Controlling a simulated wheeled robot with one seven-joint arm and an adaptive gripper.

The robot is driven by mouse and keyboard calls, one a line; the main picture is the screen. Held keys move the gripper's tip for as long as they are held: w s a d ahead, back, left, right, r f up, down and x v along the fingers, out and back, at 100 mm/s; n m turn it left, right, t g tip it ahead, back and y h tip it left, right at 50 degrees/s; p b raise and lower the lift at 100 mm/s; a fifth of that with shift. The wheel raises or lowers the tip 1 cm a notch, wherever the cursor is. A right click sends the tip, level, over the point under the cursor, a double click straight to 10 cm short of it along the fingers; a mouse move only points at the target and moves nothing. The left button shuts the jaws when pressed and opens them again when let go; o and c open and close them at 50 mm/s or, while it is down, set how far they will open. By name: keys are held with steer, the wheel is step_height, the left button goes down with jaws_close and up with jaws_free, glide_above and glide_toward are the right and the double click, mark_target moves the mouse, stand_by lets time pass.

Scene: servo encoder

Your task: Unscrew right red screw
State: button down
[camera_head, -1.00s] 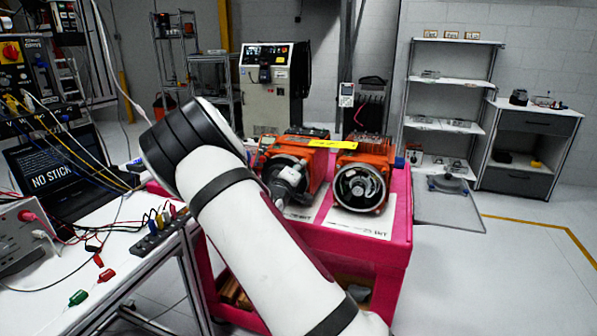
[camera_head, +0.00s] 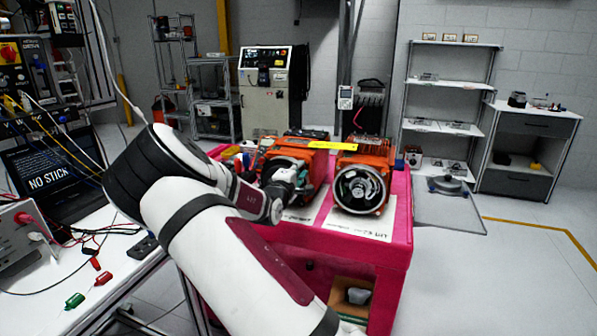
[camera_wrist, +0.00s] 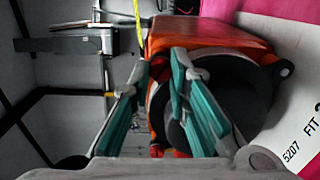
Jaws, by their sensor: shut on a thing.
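Two orange motor units with black round faces stand side by side on a pink cart (camera_head: 330,238): the left motor (camera_head: 300,152) and the right motor (camera_head: 362,182). My gripper (camera_head: 300,180) is at the front of the left motor and hides part of its face. In the wrist view, the teal-padded fingers of my gripper (camera_wrist: 160,70) stand apart with an orange-red part of a motor (camera_wrist: 212,36) showing between them. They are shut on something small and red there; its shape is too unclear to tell. I cannot make out either red screw for certain.
At left is a bench with a laptop (camera_head: 45,170), cables and coloured plugs.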

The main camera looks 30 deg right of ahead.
steer(key=shift+d, duration=0.1)
steer(key=c, duration=1.5)
jaws_free()
steer(key=shift+v, duration=4)
steer(key=shift+f, duration=0.1)
